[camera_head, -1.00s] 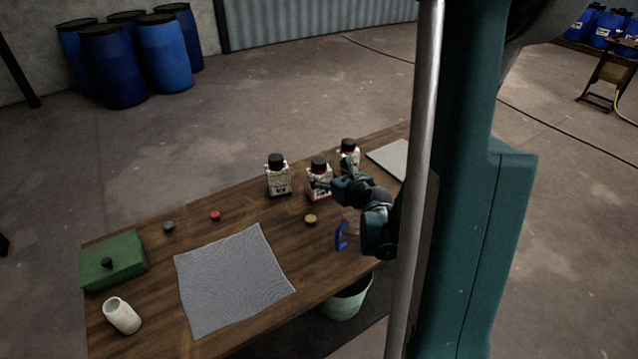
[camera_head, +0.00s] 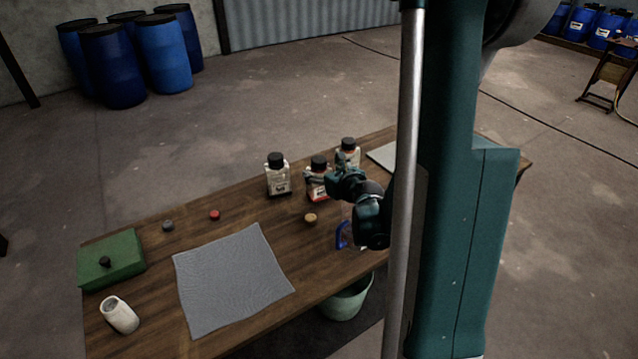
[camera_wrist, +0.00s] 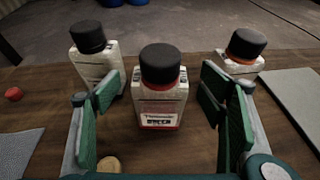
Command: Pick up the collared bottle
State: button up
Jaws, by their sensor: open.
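Three white square bottles with black caps stand upright near the table's far edge. In the wrist view, the right bottle (camera_wrist: 243,58) shows an orange collar under its cap. The middle bottle (camera_wrist: 160,88) has a red band low on its body. The left bottle (camera_wrist: 97,62) shows no coloured collar. My gripper (camera_wrist: 163,108) is open, its green pads left and right of the middle bottle with gaps visible. The right pad partly covers the right bottle. In the head view, my gripper (camera_head: 327,184) is close by the middle bottle (camera_head: 316,192).
A grey cloth (camera_head: 232,280), green box (camera_head: 112,258) and tipped white container (camera_head: 119,315) lie to the left. A tan cap (camera_head: 310,218), red cap (camera_head: 214,215) and blue item (camera_head: 342,236) are on the table. A pale mat (camera_head: 381,157) lies right of the bottles.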

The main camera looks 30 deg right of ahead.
jog(key=shift+b+x, duration=0.35)
jog(key=shift+x, duration=1.4)
jog(key=c, duration=1.2)
jog(key=shift+r, duration=0.15)
jog(key=shift+r+p, duration=1.6)
jog(key=shift+r, duration=3.3)
